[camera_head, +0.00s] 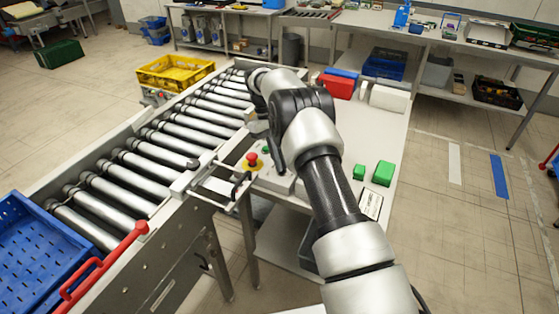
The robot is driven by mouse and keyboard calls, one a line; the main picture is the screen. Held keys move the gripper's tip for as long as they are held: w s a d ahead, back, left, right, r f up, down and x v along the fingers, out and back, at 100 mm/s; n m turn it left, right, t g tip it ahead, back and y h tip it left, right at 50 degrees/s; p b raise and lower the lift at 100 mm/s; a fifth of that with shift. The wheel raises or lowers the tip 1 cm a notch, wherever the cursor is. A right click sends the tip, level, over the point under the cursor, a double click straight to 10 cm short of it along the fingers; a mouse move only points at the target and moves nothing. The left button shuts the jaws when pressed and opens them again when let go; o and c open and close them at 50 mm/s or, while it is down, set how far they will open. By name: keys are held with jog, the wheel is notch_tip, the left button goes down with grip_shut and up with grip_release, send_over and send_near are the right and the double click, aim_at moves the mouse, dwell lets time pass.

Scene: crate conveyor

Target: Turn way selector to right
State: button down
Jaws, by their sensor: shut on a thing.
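A pale control box (275,182) stands at the near left corner of the white table, beside the roller conveyor. It bears a red emergency-stop button (251,158) on a yellow base and a small green button (266,149). My arm reaches over the table from the lower right. My dark gripper (281,167) points down onto the box, just right of the red button. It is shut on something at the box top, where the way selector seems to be. The selector and the fingertips are mostly hidden by the gripper and arm, so the selector's setting cannot be seen.
The roller conveyor (138,173) runs along the left, with a blue crate (28,232) at its near end beside a red handle (104,262). A yellow crate (176,74) is at the far end. Green blocks (383,173) and a red bin (337,87) are on the table.

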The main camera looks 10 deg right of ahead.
jog(key=shift+d+m+g+y, duration=0.15)
jog(key=shift+m+y, duration=0.15)
jog(key=shift+m, duration=0.5)
jog(key=shift+m+g+y, duration=0.15)
jog(key=shift+m+y, duration=0.15)
jog(key=shift+m, duration=0.5)
jog(key=shift+f, duration=0.1)
jog(key=c, duration=1.9)
grip_release()
jog(key=shift+o, duration=0.2)
